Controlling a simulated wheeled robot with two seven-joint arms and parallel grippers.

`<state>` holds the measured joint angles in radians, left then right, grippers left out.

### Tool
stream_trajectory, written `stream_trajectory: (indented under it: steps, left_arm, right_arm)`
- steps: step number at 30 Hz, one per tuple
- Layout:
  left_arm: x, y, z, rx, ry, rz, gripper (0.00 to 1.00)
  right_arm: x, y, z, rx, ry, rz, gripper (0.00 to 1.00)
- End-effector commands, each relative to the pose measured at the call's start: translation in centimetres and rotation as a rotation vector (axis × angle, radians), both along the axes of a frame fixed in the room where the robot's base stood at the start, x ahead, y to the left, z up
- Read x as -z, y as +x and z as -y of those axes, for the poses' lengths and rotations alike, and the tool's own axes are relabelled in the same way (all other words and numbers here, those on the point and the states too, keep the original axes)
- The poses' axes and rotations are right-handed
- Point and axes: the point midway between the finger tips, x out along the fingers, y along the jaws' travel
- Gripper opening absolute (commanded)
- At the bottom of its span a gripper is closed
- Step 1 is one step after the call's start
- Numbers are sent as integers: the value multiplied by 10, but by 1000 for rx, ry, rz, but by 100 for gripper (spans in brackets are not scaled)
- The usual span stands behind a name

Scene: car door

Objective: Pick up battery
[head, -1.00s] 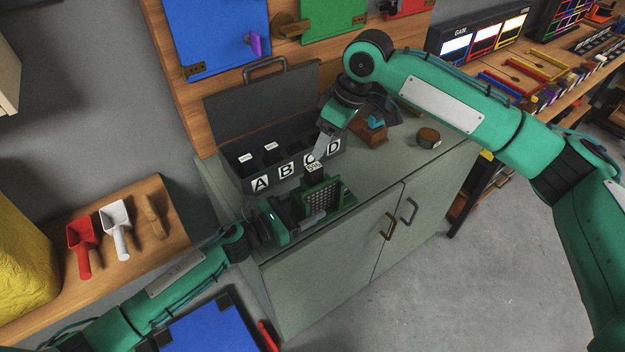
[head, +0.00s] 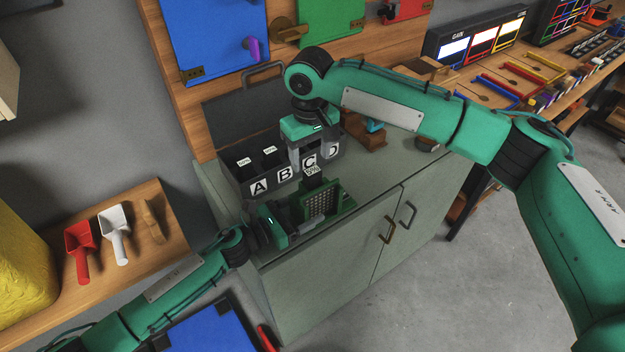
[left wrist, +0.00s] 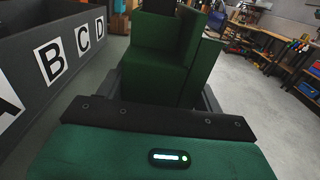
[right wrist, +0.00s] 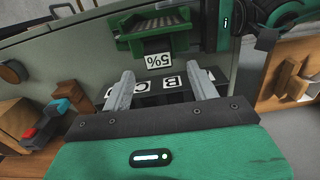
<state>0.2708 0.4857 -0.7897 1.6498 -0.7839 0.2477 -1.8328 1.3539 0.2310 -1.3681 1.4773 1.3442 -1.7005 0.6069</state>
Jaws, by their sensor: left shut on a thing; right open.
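The dark battery (head: 312,175) with a white percentage label stands in the top of a green device (head: 338,200) with a grid face. The label also shows upside down in the right wrist view (right wrist: 158,62). My left gripper (head: 284,222) is shut on the device's left side; the green body fills the left wrist view (left wrist: 155,65). My right gripper (head: 309,166) is open, fingers pointing down, close above the battery. In the right wrist view the label lies between and beyond the fingertips (right wrist: 160,78). Whether they touch the battery I cannot tell.
Behind the device is an open dark case (head: 232,181) with compartments A, B, C and D. Labelled batteries show in A (head: 244,161) and B (head: 269,151). A wooden block with a blue part (head: 372,130) stands right on the grey cabinet (head: 345,250).

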Motion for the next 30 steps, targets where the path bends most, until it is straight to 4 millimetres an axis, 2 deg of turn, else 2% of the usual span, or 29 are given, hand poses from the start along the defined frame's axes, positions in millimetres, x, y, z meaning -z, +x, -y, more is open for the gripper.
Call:
stream_trajectory:
  steps: [12,21,28,29,30]
  left_arm:
    - [0,0,0,0,0,0,32]
    - [0,0,0,0,0,0,32]
    - [0,0,0,0,0,0,32]
    - [0,0,0,0,0,0,32]
    - [0,0,0,0,0,0,32]
  right_arm:
    - [50,-3,5,0,0,-1,60]
    - [54,-3,4,-1,1,0,60]
    - [54,-2,4,-1,1,0,15]
    - [54,-2,4,-1,1,0,10]
    - [54,-2,4,-1,1,0,10]
